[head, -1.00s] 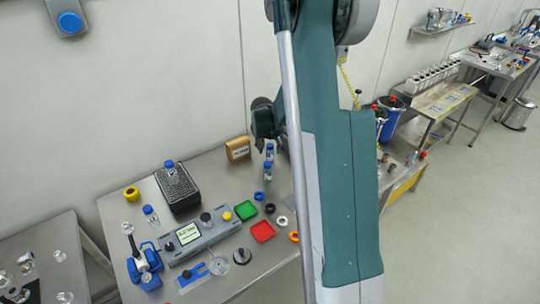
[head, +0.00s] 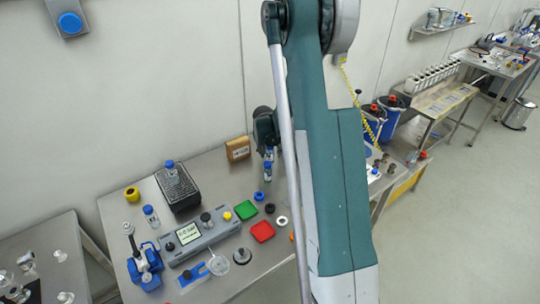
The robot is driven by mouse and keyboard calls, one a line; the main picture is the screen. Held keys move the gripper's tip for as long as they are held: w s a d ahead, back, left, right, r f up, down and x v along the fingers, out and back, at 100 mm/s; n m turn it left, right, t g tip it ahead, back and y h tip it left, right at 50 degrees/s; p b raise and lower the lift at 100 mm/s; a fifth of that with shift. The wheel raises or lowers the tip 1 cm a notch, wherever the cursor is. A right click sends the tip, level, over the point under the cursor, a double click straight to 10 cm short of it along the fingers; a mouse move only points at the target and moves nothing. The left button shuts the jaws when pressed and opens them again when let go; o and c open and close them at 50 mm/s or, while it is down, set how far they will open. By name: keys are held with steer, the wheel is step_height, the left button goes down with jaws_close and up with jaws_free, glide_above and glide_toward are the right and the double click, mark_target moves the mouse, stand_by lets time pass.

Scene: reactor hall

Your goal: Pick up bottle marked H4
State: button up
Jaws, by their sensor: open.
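Two small clear bottles with blue caps stand close together at the back right of the steel table; the front one (head: 267,173) shows well, and the one behind it (head: 269,155) is partly covered by my gripper. Another blue-capped bottle (head: 151,216) stands at the left, and one (head: 170,169) is on the black block. No marking is legible, so I cannot tell which is H4. My gripper (head: 267,147) is open, just above and at the back pair of bottles. Its fingers are small and dark, and my arm hides the area to its right.
A brown box with a label (head: 238,149) stands left of my gripper, near the wall. A blue stand (head: 145,264) is at front left.

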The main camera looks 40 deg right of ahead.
steer(key=shift+c, duration=0.3)
steer(key=c, duration=1)
steer(key=shift+o, duration=0.2)
steer(key=shift+r, duration=0.1)
steer(key=shift+r, duration=4.9)
